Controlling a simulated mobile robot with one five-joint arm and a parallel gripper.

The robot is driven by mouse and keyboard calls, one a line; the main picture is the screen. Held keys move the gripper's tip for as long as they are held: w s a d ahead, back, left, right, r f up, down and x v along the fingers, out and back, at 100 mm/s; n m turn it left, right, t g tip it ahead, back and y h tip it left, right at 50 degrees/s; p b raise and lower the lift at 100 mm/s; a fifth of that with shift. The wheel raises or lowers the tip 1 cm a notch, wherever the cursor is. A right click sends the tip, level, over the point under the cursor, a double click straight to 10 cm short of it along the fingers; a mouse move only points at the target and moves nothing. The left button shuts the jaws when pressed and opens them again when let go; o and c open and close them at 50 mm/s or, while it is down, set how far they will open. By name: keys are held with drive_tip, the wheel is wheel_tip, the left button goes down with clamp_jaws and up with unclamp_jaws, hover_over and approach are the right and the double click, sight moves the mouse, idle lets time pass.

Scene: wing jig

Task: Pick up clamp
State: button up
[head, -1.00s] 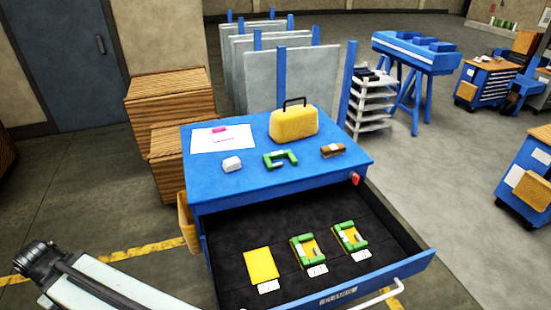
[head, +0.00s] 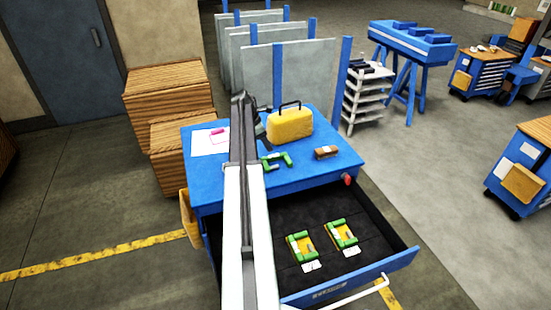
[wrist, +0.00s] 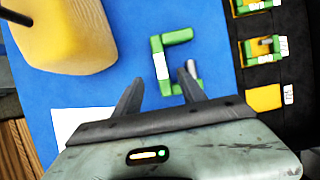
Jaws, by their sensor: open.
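A green C-shaped clamp (head: 287,159) with a white label lies on the blue top of the cart (head: 308,175). In the wrist view the clamp (wrist: 179,37) lies just beyond my fingertips, its near end close to the right finger. My gripper (wrist: 160,84) is open and empty above the cart top. I cannot tell its height over the clamp. Two more green clamps (head: 302,247) (head: 341,234) lie on yellow pads in the open drawer. A bare yellow pad (wrist: 264,97) shows in the wrist view; my arm hides it in the head view.
A yellow case (head: 290,124) with a black handle stands behind the clamp. A brown block (head: 326,153) lies to its right. White paper (head: 205,145) with a pink item lies at the left. The open drawer (head: 375,250) juts out in front.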

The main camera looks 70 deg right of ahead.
sight(273, 155)
drive_tip(key=b+x, duration=0.2)
drive_tip(key=shift+a+f+b, duration=0.1)
drive_tip(key=shift+f+b, duration=0.2)
drive_tip(key=shift+f, duration=0.1)
drive_tip(key=b+x, duration=0.5)
drive_tip(key=shift+f, duration=0.2)
drive_tip(key=shift+r, duration=0.2)
clamp_jaws()
